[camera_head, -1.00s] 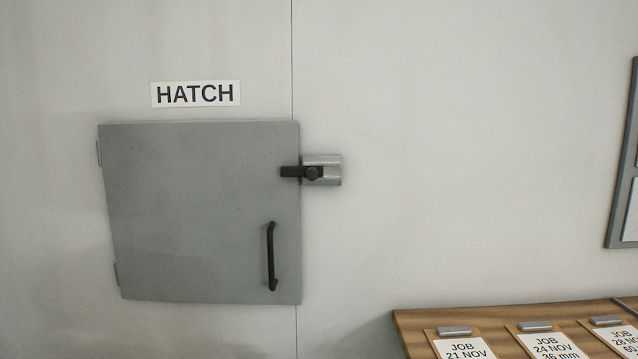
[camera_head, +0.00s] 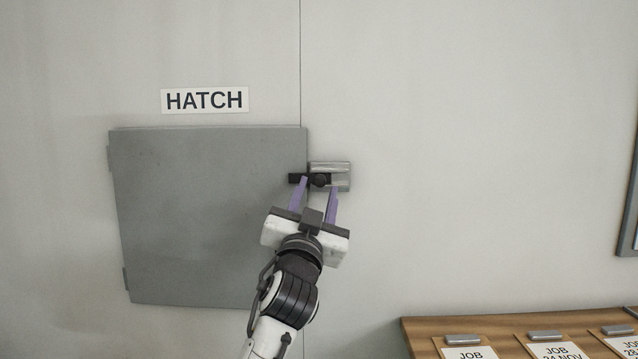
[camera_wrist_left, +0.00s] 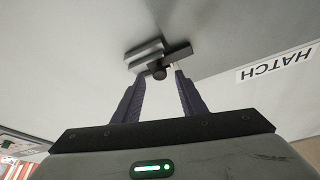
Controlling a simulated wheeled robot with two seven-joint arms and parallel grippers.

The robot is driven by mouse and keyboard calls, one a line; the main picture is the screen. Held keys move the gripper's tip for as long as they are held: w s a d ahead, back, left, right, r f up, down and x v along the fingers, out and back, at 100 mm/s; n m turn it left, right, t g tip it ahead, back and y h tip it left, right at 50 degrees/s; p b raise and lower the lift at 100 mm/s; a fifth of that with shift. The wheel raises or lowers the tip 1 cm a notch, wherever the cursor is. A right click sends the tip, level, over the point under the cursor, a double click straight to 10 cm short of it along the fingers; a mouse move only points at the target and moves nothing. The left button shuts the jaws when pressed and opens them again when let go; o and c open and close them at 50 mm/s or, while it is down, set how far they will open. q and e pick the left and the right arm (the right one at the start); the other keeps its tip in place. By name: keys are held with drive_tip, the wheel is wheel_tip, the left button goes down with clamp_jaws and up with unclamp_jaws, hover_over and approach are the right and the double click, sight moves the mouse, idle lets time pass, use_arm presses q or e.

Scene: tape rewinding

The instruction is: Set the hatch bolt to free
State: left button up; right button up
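The hatch bolt (camera_head: 297,178) is a dark bar with a round knob (camera_head: 320,180), on a silver bracket (camera_head: 342,171) at the hatch's right edge. The bar lies level, its left end overlapping the grey hatch door (camera_head: 200,215). My left gripper (camera_head: 318,184) is open, its two purple fingers pointing up at the bolt from below. In the left wrist view the bolt (camera_wrist_left: 177,56) and knob (camera_wrist_left: 158,73) are just beyond the open fingertips (camera_wrist_left: 156,78); nothing is gripped. Whether a finger touches the bolt cannot be told. The hatch handle is hidden behind my arm. My right gripper is not in view.
A HATCH sign (camera_head: 205,100) is on the wall above the door. A wooden board (camera_head: 420,326) with several job cards stands at the lower right. A grey-framed panel (camera_head: 628,225) is at the right edge. The wall right of the bolt is clear.

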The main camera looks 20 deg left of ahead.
sight(320, 182)
use_arm(q)
drive_tip(key=shift+x, duration=1.6)
drive_tip(key=shift+f, duration=0.1)
clamp_jaws()
